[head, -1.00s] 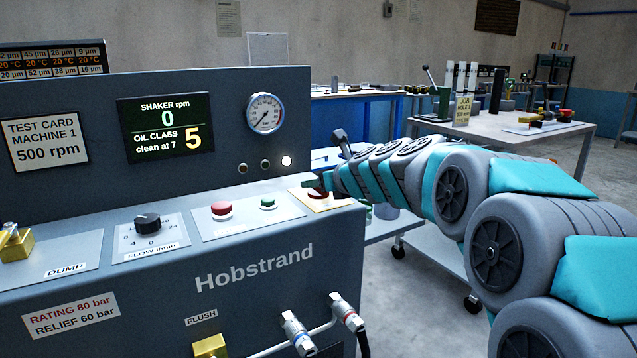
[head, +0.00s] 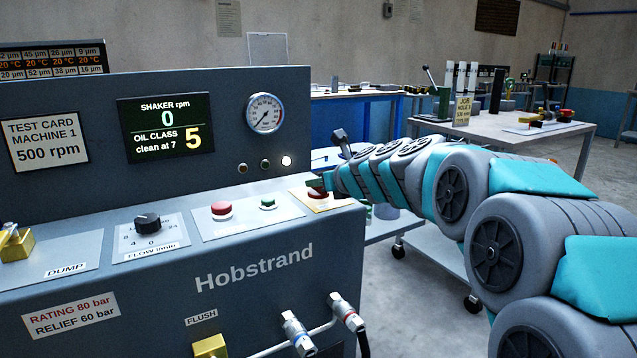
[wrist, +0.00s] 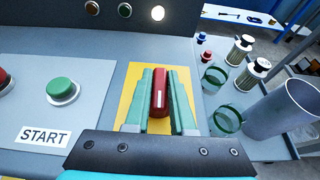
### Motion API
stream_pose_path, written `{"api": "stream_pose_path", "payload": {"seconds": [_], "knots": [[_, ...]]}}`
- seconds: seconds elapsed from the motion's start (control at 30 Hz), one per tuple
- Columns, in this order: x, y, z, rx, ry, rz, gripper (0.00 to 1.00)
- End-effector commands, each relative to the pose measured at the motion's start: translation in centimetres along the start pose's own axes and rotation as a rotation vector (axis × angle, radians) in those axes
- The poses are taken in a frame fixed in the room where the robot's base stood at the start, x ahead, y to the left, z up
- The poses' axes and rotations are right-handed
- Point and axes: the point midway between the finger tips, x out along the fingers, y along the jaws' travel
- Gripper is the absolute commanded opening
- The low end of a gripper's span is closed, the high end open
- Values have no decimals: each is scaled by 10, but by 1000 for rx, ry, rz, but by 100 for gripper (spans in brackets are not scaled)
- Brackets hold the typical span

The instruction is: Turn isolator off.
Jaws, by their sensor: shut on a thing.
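The isolator is a red handle (wrist: 160,93) on a yellow plate (wrist: 129,88) at the right end of the machine's sloping panel. My gripper (wrist: 162,82) is over it, with a green finger along each side, shut on the handle. In the wrist view the handle lies lengthwise up the picture, in line with the fingers, with a pale mark on its top. In the head view the red handle (head: 316,193) is small and partly hidden by my gripper (head: 320,185). Any position lettering on the plate cannot be read.
A green START button (wrist: 62,89) and a red button (head: 221,209) are left of the isolator. A white lamp (head: 287,161) is lit beside two dark ones. The display (head: 165,127) reads 0 rpm. A trolley with a grey cylinder (wrist: 283,108) and jars stands to the right.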

Motion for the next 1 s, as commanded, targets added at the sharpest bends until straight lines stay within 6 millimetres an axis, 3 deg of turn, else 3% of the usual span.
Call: {"api": "stream_pose_path", "payload": {"seconds": [0.37, 1.0], "knots": [[1, -1, -2, -33, 2, 88, 0], [2, -2, -2, -223, 2, 535, 0]]}}
